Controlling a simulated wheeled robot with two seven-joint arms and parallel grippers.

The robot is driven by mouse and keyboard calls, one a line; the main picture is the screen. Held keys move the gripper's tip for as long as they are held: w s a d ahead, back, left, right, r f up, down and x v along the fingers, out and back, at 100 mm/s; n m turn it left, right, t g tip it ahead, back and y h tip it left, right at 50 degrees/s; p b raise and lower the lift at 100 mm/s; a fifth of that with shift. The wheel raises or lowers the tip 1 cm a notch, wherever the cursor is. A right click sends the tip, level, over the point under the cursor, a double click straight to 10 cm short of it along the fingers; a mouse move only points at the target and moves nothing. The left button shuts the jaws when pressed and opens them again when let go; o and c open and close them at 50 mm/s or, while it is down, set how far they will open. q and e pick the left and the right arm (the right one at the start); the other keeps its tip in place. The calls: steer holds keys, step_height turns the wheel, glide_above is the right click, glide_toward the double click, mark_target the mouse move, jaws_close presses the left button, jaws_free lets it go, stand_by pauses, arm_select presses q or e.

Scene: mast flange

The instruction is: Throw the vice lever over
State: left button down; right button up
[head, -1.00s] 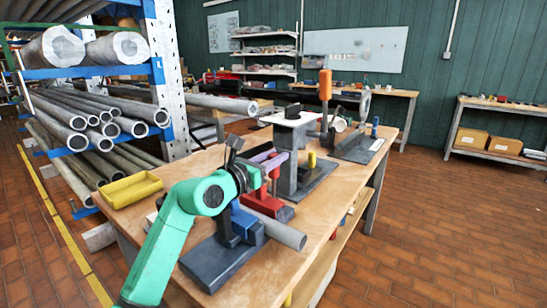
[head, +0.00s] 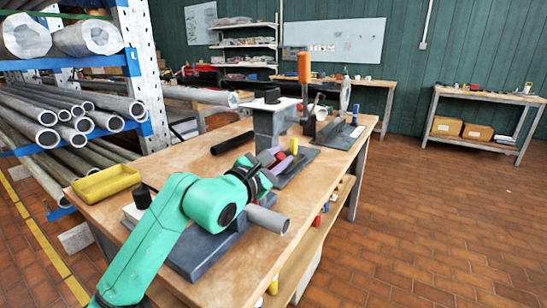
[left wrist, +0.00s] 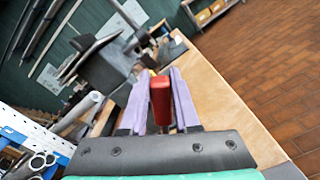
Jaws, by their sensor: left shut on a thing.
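The red lever (left wrist: 160,98) shows in the left wrist view, between the two purple fingers of my left gripper (head: 274,158). The gripper is shut on it. In the head view my green arm and gripper hide most of the lever and what it is mounted on. The vice (head: 205,248), with a dark grey-blue base, stands at the near end of the workbench, partly behind my arm. A grey pipe (head: 268,219) sticks out of it to the right. My right gripper is not in view.
The wooden workbench (head: 225,165) also bears a yellow tray (head: 106,184), a dark cylinder (head: 232,142), a yellow cylinder (head: 293,146) and a tall orange handle (head: 304,66). A rack of metal pipes (head: 75,115) stands at the left. The floor at the right is clear.

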arm_select(q)
steer(key=shift+s+d+f, duration=0.15)
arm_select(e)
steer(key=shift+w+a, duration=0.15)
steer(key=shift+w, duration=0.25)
arm_select(q)
steer(key=c, duration=0.6)
jaws_free()
steer(key=shift+c, duration=0.2)
step_height(320, 180, up, 20)
steer(key=p, duration=0.1)
steer(key=shift+p, duration=0.4)
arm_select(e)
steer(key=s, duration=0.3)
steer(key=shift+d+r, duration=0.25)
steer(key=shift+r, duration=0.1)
